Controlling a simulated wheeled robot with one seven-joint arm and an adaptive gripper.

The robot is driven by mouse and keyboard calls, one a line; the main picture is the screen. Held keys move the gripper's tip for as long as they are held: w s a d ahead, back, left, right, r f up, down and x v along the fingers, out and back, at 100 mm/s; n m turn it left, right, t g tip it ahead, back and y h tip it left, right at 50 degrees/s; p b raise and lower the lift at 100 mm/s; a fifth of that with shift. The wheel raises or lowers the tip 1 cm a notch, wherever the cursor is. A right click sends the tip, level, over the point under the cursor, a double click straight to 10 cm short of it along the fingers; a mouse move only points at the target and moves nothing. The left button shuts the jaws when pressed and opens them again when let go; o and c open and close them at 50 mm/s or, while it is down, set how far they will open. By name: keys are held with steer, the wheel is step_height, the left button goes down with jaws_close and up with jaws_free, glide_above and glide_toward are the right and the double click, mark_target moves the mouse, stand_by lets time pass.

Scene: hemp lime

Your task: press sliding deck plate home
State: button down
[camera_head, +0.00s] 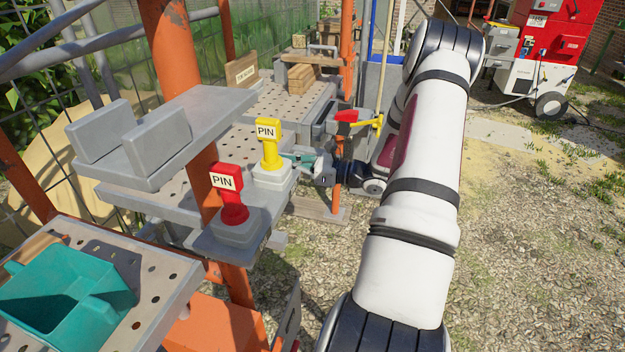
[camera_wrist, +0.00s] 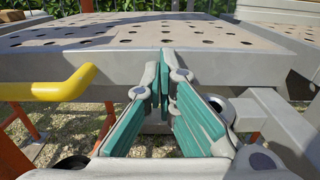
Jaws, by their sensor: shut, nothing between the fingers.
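A grey deck plate with rows of holes (camera_wrist: 100,65) spans the wrist view, its metal front edge facing me. In the head view a perforated deck (camera_head: 232,150) lies behind the yellow PIN post. My gripper (camera_wrist: 164,75) is shut and empty, with teal finger pads, and its tips are at the plate's front edge. I cannot tell whether they touch it. In the head view my gripper (camera_head: 296,158) is beside the yellow pin (camera_head: 268,148), partly hidden by it. A red pin (camera_head: 234,205) stands nearer on a grey block.
A yellow bar (camera_wrist: 50,88) juts out left of my fingers. A grey shelf with two upright blocks (camera_head: 150,150) stands left of the pins. A teal bin (camera_head: 65,295) sits front left. Wooden blocks (camera_head: 302,78) lie on the deck behind. Open gravel lies right.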

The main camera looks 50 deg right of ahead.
steer(key=p+v, duration=0.2)
steer(key=v, duration=0.6)
stand_by(0.7)
stand_by(0.5)
